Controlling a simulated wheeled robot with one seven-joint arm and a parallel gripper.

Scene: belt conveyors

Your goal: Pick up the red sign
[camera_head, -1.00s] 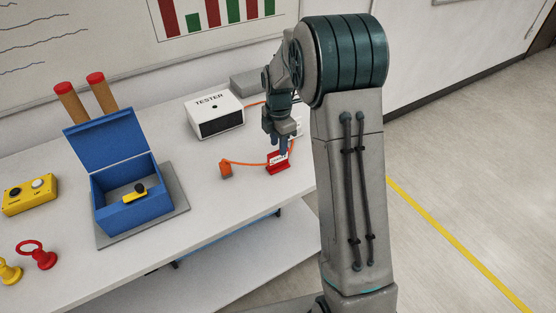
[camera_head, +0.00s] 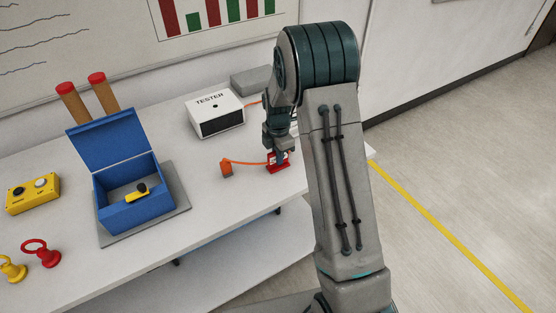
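The red sign (camera_head: 275,168) is a small red piece with a pale face, standing on the white table near its right end. My gripper (camera_head: 279,157) points down right at the sign, its fingertips overlapping the sign's upper part. The fingers hide part of the sign. At this size I cannot tell whether they are apart or closed on it. The sign's base appears to rest on the table.
An orange cable (camera_head: 247,162) runs from an orange plug (camera_head: 227,167) to beside the sign. A white tester box (camera_head: 214,113) stands behind. An open blue box (camera_head: 130,214) holds a yellow-black item (camera_head: 137,193). The table (camera_head: 225,205) is clear in front.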

